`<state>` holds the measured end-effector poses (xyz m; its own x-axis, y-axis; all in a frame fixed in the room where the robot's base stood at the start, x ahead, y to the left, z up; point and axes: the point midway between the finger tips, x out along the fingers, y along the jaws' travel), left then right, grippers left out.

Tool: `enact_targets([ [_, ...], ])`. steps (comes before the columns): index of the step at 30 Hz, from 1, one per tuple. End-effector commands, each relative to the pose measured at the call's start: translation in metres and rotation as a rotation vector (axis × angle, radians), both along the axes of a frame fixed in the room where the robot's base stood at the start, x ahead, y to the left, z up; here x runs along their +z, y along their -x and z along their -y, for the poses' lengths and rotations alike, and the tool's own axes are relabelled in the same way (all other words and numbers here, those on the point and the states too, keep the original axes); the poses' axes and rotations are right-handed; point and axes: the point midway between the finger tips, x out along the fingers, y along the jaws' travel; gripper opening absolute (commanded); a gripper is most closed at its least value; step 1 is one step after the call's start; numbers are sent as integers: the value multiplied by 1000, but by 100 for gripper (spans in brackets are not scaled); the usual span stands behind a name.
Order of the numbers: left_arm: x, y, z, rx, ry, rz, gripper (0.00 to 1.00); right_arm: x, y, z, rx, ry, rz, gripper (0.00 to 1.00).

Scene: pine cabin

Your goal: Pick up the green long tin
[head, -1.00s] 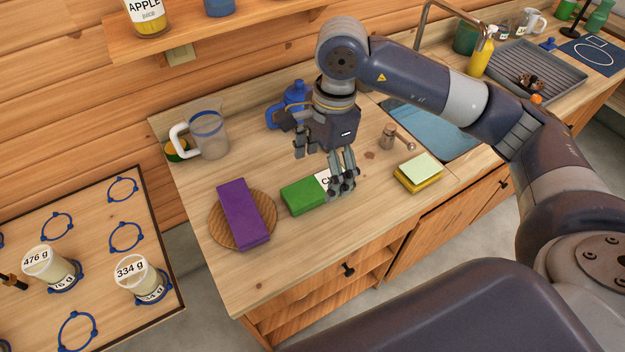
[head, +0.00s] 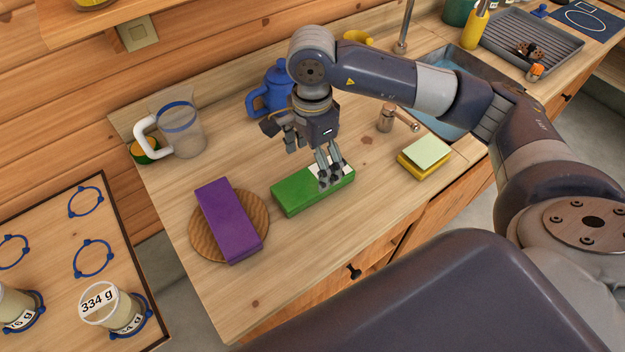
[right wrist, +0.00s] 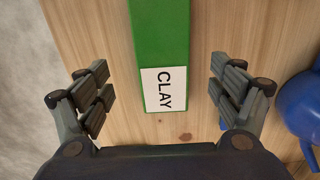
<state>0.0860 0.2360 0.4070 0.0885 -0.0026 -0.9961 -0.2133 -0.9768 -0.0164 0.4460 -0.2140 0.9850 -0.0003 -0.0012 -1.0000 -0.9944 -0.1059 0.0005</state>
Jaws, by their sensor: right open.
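The green long tin (head: 300,194) lies flat on the wooden counter (head: 280,270) in the head view, its right end partly hidden by my right gripper (head: 314,166). In the right wrist view the tin (right wrist: 160,40) has a white label reading CLAY near its close end. My right gripper (right wrist: 161,92) is open there, with one finger on each side of the tin's labelled end and a gap on both sides. It points down and appears above the tin. My left gripper is not in view.
A purple block (head: 229,220) lies on a round wooden board (head: 257,207) left of the tin. A blue kettle-like pot (head: 271,90) stands behind my gripper. A clear jug (head: 180,130), a small grinder (head: 387,119) and stacked sponges (head: 425,155) stand around it.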

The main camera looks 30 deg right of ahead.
Motion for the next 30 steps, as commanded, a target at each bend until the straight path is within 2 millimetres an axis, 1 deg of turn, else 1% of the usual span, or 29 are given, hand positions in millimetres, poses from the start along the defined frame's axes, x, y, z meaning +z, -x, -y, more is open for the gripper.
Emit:
enact_targets([
  [3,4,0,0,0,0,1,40,-13,0,0,0,0,-2,86],
  [8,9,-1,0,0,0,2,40,-23,0,1,-2,0,-3,86],
  [13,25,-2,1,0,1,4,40,-47,-2,6,-1,1,-5,86],
  [15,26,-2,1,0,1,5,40,-58,-3,5,0,-1,-4,86],
  [18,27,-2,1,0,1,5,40,-68,-3,5,0,-1,-1,86],
  [26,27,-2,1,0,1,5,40,-71,-4,5,1,-1,1,86],
  [27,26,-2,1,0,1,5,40,-71,-4,5,1,-1,1,77],
  [29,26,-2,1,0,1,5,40,-71,-4,5,1,-1,1,63],
  [30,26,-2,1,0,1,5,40,-71,-4,5,1,-1,1,54],
])
